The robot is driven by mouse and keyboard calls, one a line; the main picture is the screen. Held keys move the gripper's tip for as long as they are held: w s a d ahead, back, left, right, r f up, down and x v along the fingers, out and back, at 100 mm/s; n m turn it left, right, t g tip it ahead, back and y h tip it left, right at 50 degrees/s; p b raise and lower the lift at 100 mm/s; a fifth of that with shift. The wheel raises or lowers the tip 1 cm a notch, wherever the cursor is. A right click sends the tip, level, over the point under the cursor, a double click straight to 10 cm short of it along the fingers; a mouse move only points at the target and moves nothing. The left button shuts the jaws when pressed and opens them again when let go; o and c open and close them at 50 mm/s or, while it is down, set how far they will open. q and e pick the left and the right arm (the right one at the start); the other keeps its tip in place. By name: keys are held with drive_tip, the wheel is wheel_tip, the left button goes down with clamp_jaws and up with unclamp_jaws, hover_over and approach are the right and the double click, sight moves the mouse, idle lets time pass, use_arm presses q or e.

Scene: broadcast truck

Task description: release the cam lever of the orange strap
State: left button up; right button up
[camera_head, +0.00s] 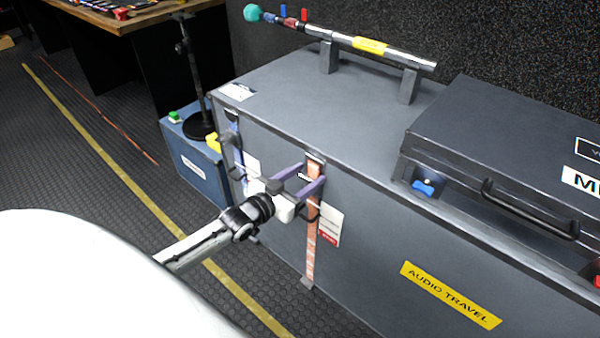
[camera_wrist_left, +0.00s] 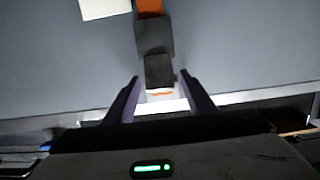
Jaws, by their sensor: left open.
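The orange strap (camera_head: 311,235) runs down the front of the large grey case (camera_head: 365,225). Its dark buckle sits near the case's top edge and is partly hidden by my gripper in the head view. In the left wrist view, the dark buckle plate (camera_wrist_left: 153,35) lies below a bit of orange strap (camera_wrist_left: 150,8), and the dark block of the cam lever (camera_wrist_left: 159,70) is between my fingertips. My left gripper (camera_head: 314,174) is open, its purple fingers on either side of the lever. A small gap seems to show at each finger; contact cannot be told. The right gripper is out of view.
A blue strap (camera_head: 237,155) hangs farther left on the case front. A black case (camera_head: 510,150) and a microphone boom (camera_head: 350,42) on blocks lie on top. A blue box (camera_head: 195,165) and a black stand (camera_head: 195,80) are at the left. Floor in front is clear.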

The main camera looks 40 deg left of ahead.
use_arm(q)
drive_tip(key=s+r+p, duration=0.1)
drive_tip(key=s, duration=0.9)
drive_tip(key=shift+a+r+p, duration=0.35)
drive_tip(key=shift+a, duration=0.05)
